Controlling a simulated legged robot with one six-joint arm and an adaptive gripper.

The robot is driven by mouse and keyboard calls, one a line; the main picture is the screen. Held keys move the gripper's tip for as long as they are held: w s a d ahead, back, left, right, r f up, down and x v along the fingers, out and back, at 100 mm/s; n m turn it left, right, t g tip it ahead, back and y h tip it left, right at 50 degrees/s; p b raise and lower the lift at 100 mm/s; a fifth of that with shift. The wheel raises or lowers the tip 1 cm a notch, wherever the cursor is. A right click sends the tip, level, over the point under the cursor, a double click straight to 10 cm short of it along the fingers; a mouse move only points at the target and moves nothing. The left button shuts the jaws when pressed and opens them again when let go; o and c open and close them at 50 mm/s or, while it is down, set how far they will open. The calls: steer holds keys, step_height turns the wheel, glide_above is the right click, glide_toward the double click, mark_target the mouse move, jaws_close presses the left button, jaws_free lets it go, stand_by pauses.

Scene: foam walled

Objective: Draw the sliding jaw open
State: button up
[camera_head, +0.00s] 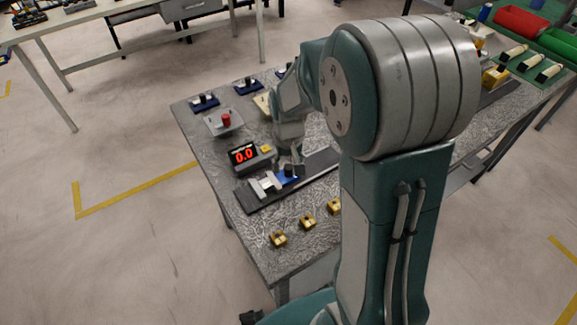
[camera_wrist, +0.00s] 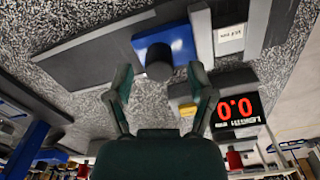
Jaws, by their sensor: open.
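The sliding jaw is a blue block (camera_head: 283,178) with a black upright knob, on a dark rail (camera_head: 317,165) on the grey table. In the wrist view the blue block (camera_wrist: 172,38) and its black knob (camera_wrist: 159,64) show large. A pale labelled block (camera_wrist: 229,39) stands close beside the blue block on the rail; it also shows in the head view (camera_head: 264,184). My gripper (camera_wrist: 160,72) is open, and its two fingers appear on either side of the knob with gaps visible. Contact cannot be told. In the head view my arm partly hides the gripper.
A display box (camera_head: 243,155) reading 0.0 stands behind the rail, with a yellow button beside it. A red button (camera_head: 226,120) on a grey box stands farther back. Several yellow blocks (camera_head: 307,221) line the table's front. Blue fixtures (camera_head: 205,102) stand at the back.

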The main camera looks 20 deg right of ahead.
steer(key=shift+f, duration=0.7)
jaws_close()
steer(key=shift+d, duration=0.1)
steer(key=shift+w+d, duration=0.15)
steer(key=shift+d, duration=0.7)
steer(key=shift+w+d, duration=0.15)
steer(key=shift+d, duration=0.7)
jaws_free()
